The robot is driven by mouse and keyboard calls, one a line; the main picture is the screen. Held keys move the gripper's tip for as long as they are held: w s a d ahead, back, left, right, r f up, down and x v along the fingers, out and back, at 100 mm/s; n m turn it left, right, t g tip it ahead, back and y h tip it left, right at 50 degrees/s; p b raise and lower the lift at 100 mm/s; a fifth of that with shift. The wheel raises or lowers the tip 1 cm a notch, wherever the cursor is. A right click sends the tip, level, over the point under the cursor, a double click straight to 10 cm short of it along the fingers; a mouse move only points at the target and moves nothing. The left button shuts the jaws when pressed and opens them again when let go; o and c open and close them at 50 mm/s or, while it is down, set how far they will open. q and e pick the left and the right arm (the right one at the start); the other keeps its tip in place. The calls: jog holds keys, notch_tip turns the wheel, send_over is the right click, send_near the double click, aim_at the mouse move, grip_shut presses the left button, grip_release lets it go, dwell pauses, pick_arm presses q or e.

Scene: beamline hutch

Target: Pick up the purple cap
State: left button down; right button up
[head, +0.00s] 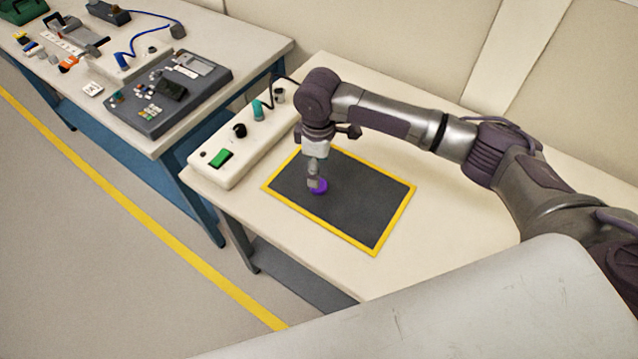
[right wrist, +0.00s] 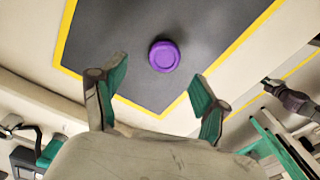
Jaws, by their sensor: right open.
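The purple cap (head: 319,187) lies on a dark mat with a yellow border (head: 350,213) on the cream table. In the right wrist view the cap (right wrist: 164,56) is a round purple disc with a raised rim, lying flat on the dark mat. My right gripper (head: 315,180) is over the cap in the head view and partly hides it. In the right wrist view its two green-padded fingers (right wrist: 155,95) are spread apart, with nothing between them. The cap shows beyond the fingertips, roughly centred between them. My left gripper is not in view.
A white control box (head: 240,140) with a green switch and a black knob stands on the table left of the mat. A second bench (head: 270,47) at the back left carries a grey case (head: 170,90) and tools. The table right of the mat is clear.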

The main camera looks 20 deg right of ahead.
aim_at(323, 187)
jog(key=shift+s+a+f+p, duration=0.1)
jog(key=shift+s+f+p, duration=0.1)
jog(key=shift+f, duration=0.35)
jog(key=shift+s+f+p, duration=0.15)
jog(key=shift+f+p, duration=0.05)
jog(key=shift+f, duration=0.35)
notch_tip(323, 187, down, 2)
jog(key=shift+f, duration=0.4)
jog(key=shift+c, duration=0.5)
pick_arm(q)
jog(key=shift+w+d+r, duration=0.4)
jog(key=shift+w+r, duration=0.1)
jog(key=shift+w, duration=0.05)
pick_arm(e)
jog(key=c, duration=0.7)
